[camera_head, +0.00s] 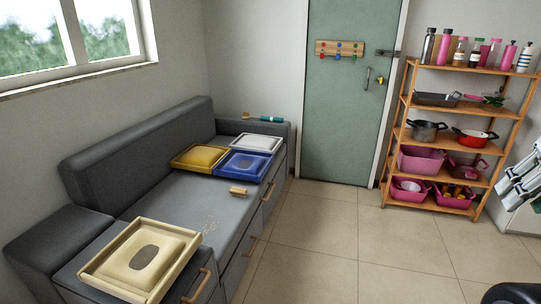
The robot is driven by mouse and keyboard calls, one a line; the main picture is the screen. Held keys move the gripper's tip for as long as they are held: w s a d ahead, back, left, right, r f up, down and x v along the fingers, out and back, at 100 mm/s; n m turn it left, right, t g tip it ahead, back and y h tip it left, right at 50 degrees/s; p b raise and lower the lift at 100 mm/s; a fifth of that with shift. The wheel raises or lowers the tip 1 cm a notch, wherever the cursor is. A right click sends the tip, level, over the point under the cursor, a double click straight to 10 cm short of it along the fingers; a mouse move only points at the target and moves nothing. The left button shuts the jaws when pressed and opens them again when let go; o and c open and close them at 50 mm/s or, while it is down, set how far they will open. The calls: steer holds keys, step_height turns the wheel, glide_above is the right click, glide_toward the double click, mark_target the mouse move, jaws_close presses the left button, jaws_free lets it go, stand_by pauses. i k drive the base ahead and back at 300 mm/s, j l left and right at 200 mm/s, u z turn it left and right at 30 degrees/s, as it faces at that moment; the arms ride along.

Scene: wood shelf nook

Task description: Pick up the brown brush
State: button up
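A small light-brown block-like object (238,191), which looks like the brown brush, lies on the grey sofa seat (180,200) near its front edge. It is small in the picture, and I cannot make out its bristles. Pale crumbs or specks (210,224) lie on the seat in front of it. A blue tray (245,164) is just behind it. I cannot make out my gripper in the camera_head view, and nothing is seen touching the brush.
A yellow tray (200,157) and a white tray (257,143) lie behind the brush; a cream tray (140,262) is nearer. A teal-handled item (271,119) lies on the far armrest. A loaded wooden shelf (404,104) stands right. The tiled floor (335,240) is clear.

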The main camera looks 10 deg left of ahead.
mark_target(238, 192)
steer(key=i+l+u, duration=0.1)
steer(key=i+u, duration=0.25)
steer(key=i, duration=0.15)
steer(key=i+l+u, duration=0.3)
steer(key=i, duration=0.2)
steer(key=i+l+u, duration=0.65)
steer(key=u, duration=0.15)
steer(key=i+l+u, duration=0.35)
steer(key=u, duration=0.15)
steer(key=i+l+u, duration=0.15)
steer(key=l+u, duration=0.3)
steer(key=l, duration=0.2)
steer(key=i+l+u, duration=0.15)
steer(key=l, duration=0.2)
steer(key=l+u, duration=0.1)
steer(key=l, duration=0.3)
